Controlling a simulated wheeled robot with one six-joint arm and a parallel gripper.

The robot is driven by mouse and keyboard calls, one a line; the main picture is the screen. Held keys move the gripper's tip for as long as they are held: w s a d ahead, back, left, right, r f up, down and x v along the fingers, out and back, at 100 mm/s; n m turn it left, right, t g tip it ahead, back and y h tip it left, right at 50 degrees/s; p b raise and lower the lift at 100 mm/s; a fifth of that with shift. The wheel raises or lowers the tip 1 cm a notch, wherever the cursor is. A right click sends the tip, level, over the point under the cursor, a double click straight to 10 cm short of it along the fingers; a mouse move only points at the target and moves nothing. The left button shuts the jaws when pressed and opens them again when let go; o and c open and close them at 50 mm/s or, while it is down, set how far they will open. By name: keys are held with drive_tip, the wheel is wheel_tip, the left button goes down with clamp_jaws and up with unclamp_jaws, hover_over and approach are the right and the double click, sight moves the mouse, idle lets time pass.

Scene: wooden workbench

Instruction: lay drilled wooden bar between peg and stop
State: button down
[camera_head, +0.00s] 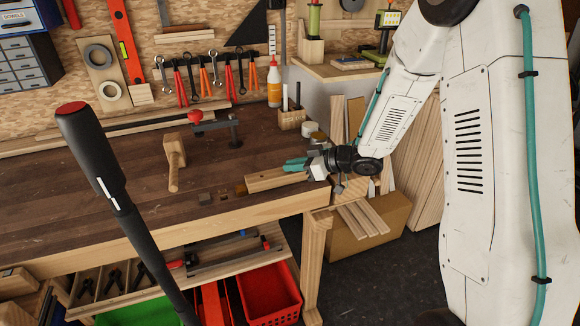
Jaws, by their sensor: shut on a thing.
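My gripper (296,164), with teal fingers, is at the right end of the workbench, near its front corner. It is shut on the pale drilled wooden bar (268,181), which reaches left from under the fingers, low over the bench top or touching it; I cannot tell which. A small brown block (240,188) is at the bar's left end. A small dark block (204,199) lies further left near the front edge. Which of these is the peg or the stop is too small to tell. The bar's holes are not clear, and its right end is partly hidden by my gripper.
A wooden mallet (174,160) lies left of the bar, and a clamp (233,130) is behind it. A pencil block (291,119) and glue bottle (274,84) stand at the back. The workbench (100,190) is mostly clear at left.

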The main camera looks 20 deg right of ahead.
drive_tip(key=shift+f, duration=0.3)
drive_tip(key=shift+f, duration=0.2)
drive_tip(key=c, duration=1.5)
unclamp_jaws()
